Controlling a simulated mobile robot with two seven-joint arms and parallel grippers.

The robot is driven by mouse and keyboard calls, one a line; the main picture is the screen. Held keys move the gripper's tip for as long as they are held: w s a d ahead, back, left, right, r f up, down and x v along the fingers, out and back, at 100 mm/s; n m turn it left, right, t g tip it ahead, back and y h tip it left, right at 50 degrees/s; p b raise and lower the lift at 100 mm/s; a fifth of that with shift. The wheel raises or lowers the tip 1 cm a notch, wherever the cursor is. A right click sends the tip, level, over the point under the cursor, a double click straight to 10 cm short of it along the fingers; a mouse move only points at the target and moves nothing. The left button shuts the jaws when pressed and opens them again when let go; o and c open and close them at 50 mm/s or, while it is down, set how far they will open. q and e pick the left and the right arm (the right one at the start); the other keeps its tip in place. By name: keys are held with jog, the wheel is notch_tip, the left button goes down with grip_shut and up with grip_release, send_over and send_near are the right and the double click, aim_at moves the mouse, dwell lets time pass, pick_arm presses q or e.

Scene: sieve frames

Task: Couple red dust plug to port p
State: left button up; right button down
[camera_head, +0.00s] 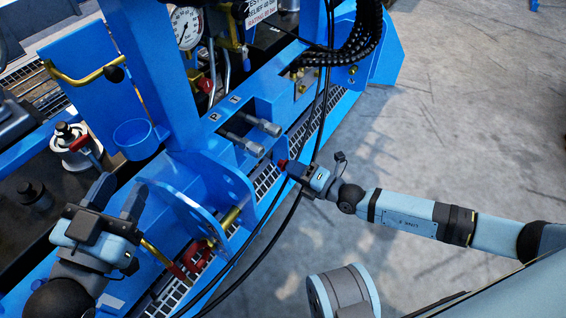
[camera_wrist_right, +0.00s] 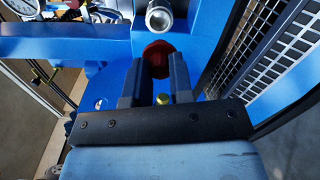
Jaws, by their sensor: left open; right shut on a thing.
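Two grey metal ports stick out of the blue frame in the head view, an upper one (camera_head: 270,127) and a lower one (camera_head: 254,147). My right gripper (camera_head: 290,168) is shut on the red dust plug (camera_head: 282,163), just below and right of the ports. In the right wrist view the plug (camera_wrist_right: 157,55) shows at the fingertips, with one port (camera_wrist_right: 159,18) beyond it, apart. My left gripper (camera_head: 117,198) is open and empty at the left.
Black hoses (camera_head: 318,125) hang down beside my right gripper. A blue bracket plate (camera_head: 195,215), a blue cup (camera_head: 135,136) and a red-handled valve (camera_head: 75,145) stand near my left gripper. A gauge (camera_head: 186,27) is at the top. Concrete floor (camera_head: 470,120) is clear at the right.

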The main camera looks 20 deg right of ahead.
aim_at(279, 162)
jog(key=shift+d, duration=0.1)
dwell(0.4)
jog(key=shift+x, duration=2.5)
jog(key=shift+x, duration=1.15)
jog(key=c, duration=0.9)
grip_release()
jog(key=shift+s, duration=0.1)
